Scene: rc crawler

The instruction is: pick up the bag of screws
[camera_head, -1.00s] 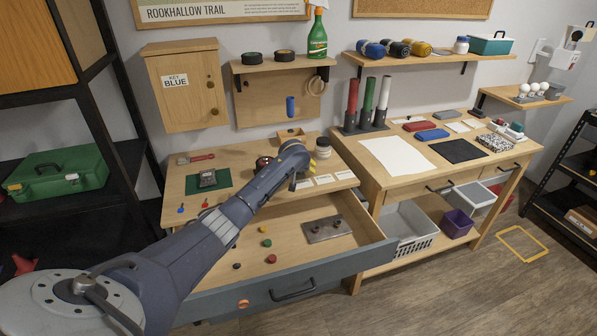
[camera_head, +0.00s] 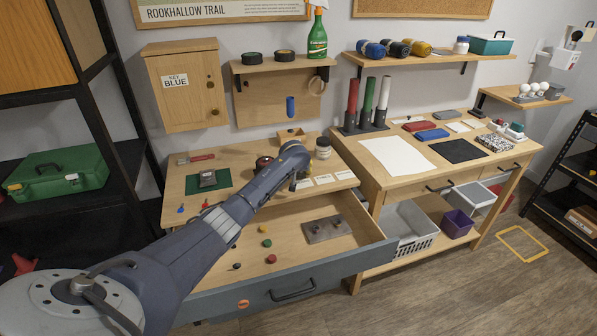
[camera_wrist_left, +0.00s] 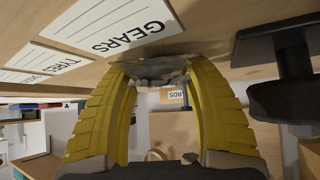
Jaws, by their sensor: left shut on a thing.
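In the left wrist view a clear bag (camera_wrist_left: 155,72) with small greyish pieces in it sits between the tips of my yellow fingers. It looks like the bag of screws. My left gripper (camera_wrist_left: 155,80) is shut on it, against or very near the wooden worktop. In the head view the left gripper (camera_head: 293,186) is at the right part of the left bench, beside the white label cards (camera_head: 325,179). My own wrist hides most of the fingers and the bag there. My right gripper is in neither view.
The open drawer (camera_head: 345,243) below holds coloured knobs and a metal plate (camera_head: 324,229). A jar (camera_head: 323,150) stands close behind the gripper. A green mat (camera_head: 208,182) lies at the bench's left. Dark parts (camera_wrist_left: 285,90) fill the wrist view's right side.

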